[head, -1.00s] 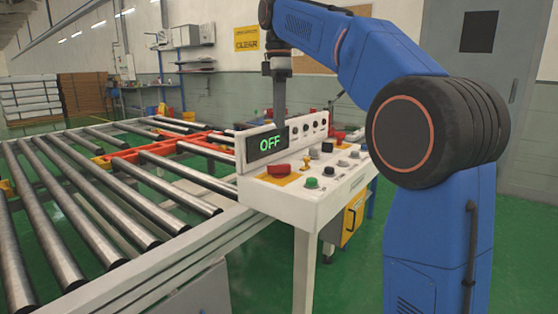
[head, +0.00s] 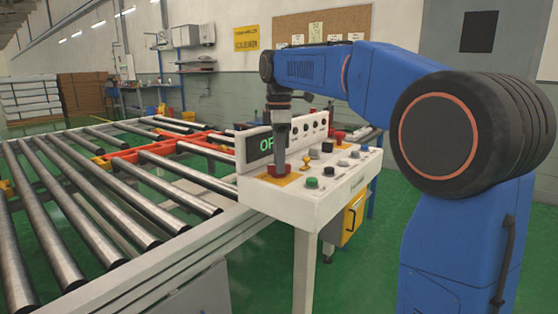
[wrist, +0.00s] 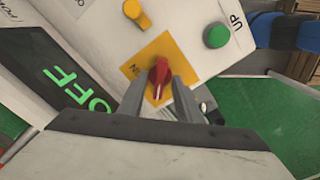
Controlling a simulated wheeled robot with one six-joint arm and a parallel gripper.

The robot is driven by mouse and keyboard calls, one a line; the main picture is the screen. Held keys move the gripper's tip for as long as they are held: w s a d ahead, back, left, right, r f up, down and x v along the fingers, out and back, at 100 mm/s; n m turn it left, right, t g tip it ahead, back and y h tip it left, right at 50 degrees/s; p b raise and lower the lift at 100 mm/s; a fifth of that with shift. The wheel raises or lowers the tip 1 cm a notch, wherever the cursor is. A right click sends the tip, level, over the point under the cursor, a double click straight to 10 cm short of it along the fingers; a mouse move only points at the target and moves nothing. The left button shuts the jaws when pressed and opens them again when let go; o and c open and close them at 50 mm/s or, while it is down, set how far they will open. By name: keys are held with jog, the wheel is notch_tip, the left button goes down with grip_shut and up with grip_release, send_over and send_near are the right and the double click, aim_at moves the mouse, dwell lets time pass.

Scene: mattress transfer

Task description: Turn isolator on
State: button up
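A red rotary knob (wrist: 159,78) sits on a yellow square plate (wrist: 163,53) on the white control panel (head: 295,200). My gripper (wrist: 160,82) has one finger on each side of the red knob, and the fingers look apart. Contact with the knob cannot be told. In the head view my gripper (head: 281,165) points down at the yellow plate and mostly hides the knob. The display (wrist: 70,88) reads OFF in green; in the head view my gripper partly covers it (head: 259,146).
A yellow knob (wrist: 137,11) and a green button (wrist: 216,35) sit near the red knob. Several more buttons and knobs spread right on the panel. The upright display board (head: 315,129) stands close behind my gripper. A roller conveyor (head: 75,195) fills the left.

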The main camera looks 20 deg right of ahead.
grip_shut()
jog(key=shift+m, duration=0.3)
jog(key=m, duration=1.3)
jog(key=shift+m, duration=2.1)
